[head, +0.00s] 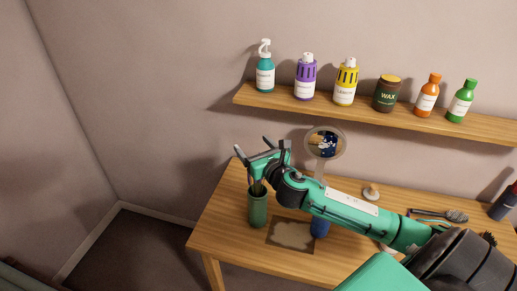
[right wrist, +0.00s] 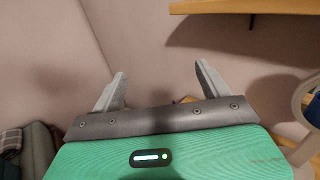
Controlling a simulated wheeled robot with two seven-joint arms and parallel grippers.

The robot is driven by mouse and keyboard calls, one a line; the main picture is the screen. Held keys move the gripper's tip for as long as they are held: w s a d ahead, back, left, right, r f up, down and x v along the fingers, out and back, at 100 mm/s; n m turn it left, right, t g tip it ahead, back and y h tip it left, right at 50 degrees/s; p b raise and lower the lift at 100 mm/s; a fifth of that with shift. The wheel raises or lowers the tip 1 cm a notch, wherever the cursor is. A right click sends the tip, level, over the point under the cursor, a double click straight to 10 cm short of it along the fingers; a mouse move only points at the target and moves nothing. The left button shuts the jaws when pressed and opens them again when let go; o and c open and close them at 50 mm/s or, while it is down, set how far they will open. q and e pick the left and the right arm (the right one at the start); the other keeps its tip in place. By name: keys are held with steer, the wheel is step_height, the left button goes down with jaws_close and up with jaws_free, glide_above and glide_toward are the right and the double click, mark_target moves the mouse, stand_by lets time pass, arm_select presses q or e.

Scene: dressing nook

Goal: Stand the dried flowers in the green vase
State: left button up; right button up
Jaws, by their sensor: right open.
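The green vase (head: 258,211) stands upright near the left end of the wooden table. The dried flowers (head: 256,187) appear to stand in its mouth, with thin stems and pale heads showing just above the rim; my gripper and arm partly hide them. My right gripper (head: 251,146) is open and empty above and just behind the vase, its fingers pointing up and to the left. My left gripper is not in view.
A blue vase (head: 320,229) stands partly behind my right arm, next to a flat mat (head: 290,234). A round mirror (head: 341,131) stands behind the arm. A wall shelf (head: 290,101) with several bottles is above. Brushes (head: 455,215) lie at the right.

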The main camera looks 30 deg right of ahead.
steer(key=s+a+b, duration=0.1)
steer(key=s+b, duration=0.2)
steer(key=s, duration=1)
steer(key=shift+s+b, duration=0.3)
steer(key=shift+s, duration=0.05)
stand_by(0.6)
